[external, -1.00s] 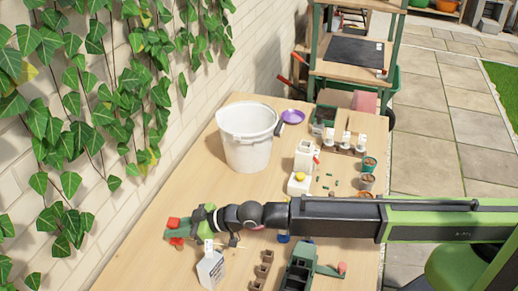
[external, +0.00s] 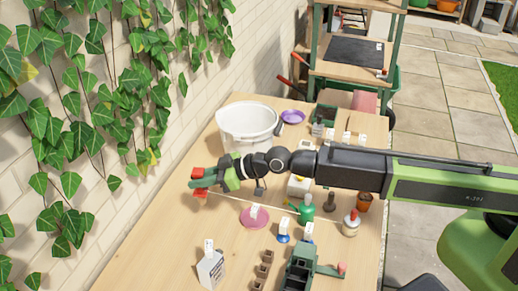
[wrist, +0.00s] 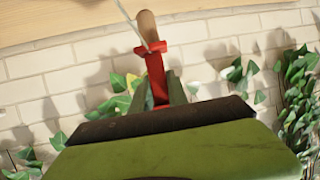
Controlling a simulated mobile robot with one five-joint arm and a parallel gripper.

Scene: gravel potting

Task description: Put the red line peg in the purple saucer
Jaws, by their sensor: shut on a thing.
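My gripper (external: 205,181) is shut on the red line peg (external: 199,193), held above the table near the ivy wall. In the wrist view the red line peg (wrist: 155,72) sits between the fingertips (wrist: 159,88). Its wooden part (wrist: 147,26) points away from me and a pale line runs from it. In the external view a thin line runs from the peg rightward over the table. The purple saucer (external: 292,117) lies at the far end of the table, right of the white bucket, and looks empty. My gripper is well away from it.
A pink saucer (external: 254,217) with a white piece lies nearer. A white bottle (external: 210,266), green bottle (external: 306,208) and small pots crowd the table. The left table strip is clear.

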